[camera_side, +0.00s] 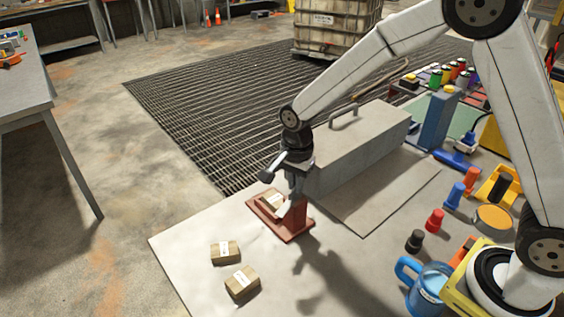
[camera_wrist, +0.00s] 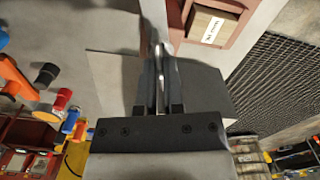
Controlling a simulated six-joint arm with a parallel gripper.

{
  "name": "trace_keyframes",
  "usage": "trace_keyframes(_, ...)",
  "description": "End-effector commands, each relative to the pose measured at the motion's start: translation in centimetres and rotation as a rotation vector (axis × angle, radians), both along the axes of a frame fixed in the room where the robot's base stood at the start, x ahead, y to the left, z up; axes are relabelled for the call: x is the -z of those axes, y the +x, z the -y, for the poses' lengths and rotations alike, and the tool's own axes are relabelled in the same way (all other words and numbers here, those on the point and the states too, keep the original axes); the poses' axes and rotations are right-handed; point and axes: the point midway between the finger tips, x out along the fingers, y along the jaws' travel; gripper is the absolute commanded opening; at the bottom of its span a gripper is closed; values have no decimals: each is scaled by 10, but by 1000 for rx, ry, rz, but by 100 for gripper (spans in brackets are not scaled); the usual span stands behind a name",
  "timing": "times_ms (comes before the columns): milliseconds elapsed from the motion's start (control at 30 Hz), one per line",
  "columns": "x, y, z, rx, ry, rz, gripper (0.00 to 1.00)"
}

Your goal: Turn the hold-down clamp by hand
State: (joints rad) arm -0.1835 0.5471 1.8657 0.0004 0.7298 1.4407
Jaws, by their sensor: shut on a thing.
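The hold-down clamp's red-brown fixture (camera_side: 292,226) stands on the pale bench top, with a base plate and a red upright. A small cardboard box (camera_side: 272,202) with a white label lies on the base; this box (camera_wrist: 212,25) also shows in the wrist view. My gripper (camera_side: 292,194) points down at the fixture, beside the box. In the wrist view, my gripper's fingers (camera_wrist: 159,62) are close together on a thin silvery bar (camera_wrist: 160,52) at the clamp. The fingers hide most of the held part and its joint.
Two labelled boxes (camera_side: 225,252) (camera_side: 242,282) lie loose left of the fixture. A long grey block with a handle (camera_side: 362,150) stands behind. Coloured cylinders (camera_side: 435,220) and a blue mug (camera_side: 428,290) stand on the right. The bench's front-left corner is clear.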

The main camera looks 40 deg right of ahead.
Motion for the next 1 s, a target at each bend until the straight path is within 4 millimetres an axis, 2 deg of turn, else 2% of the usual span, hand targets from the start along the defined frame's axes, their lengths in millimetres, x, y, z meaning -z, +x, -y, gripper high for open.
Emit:
trace_keyframes(33, -5, 4, 0, 43, 1, 13, 0)
trace_keyframes(1000, -5, 4, 0, 965, 7, 11, 0)
